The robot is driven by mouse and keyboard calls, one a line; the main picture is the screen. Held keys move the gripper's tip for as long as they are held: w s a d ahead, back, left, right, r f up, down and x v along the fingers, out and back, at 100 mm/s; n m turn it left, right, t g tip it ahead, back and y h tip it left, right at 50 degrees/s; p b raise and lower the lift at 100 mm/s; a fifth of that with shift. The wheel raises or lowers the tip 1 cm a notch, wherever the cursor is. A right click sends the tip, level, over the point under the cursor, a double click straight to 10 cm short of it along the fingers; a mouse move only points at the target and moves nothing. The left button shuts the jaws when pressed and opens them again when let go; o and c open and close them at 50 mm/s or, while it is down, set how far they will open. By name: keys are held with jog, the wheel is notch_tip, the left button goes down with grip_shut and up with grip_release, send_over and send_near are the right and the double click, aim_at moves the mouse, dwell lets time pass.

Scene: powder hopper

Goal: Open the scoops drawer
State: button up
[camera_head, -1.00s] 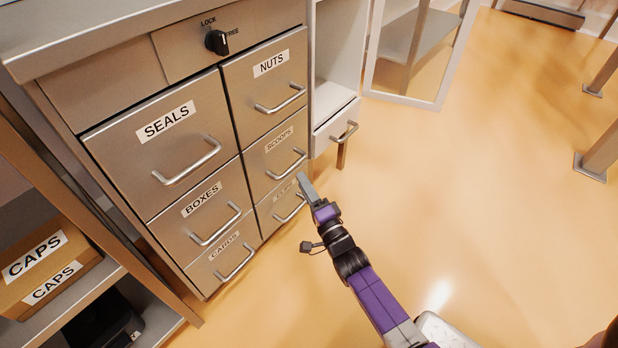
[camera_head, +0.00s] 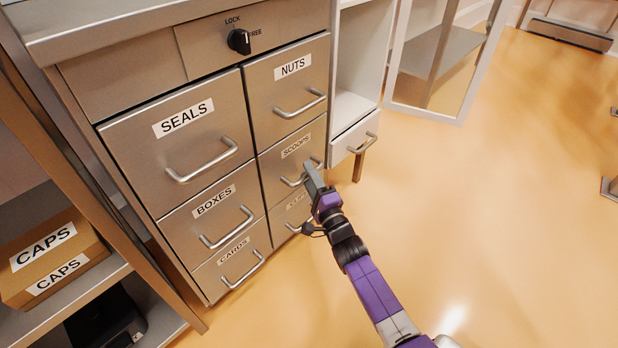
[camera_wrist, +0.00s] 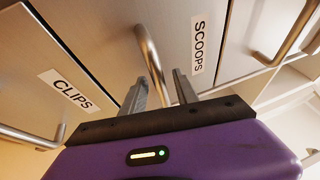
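The scoops drawer (camera_head: 284,160) is in the right column of the steel cabinet, under the nuts drawer, and its front looks shut, level with its neighbours. Its label also shows in the wrist view (camera_wrist: 197,46). Its bar handle (camera_wrist: 148,47) runs between the two fingers of my gripper (camera_wrist: 168,78) in the wrist view. The fingers are apart on either side of the bar; I see no firm grip on it. In the head view my gripper (camera_head: 312,172) is at the right end of this handle and hides part of it.
The nuts drawer (camera_head: 289,85) is above and the clips drawer (camera_wrist: 65,92) below. The seals drawer (camera_head: 180,140) is to the left. A white cabinet with a handled drawer (camera_head: 354,138) stands close at right. The floor in front is clear.

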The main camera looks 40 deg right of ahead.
grip_shut()
dwell(1.4)
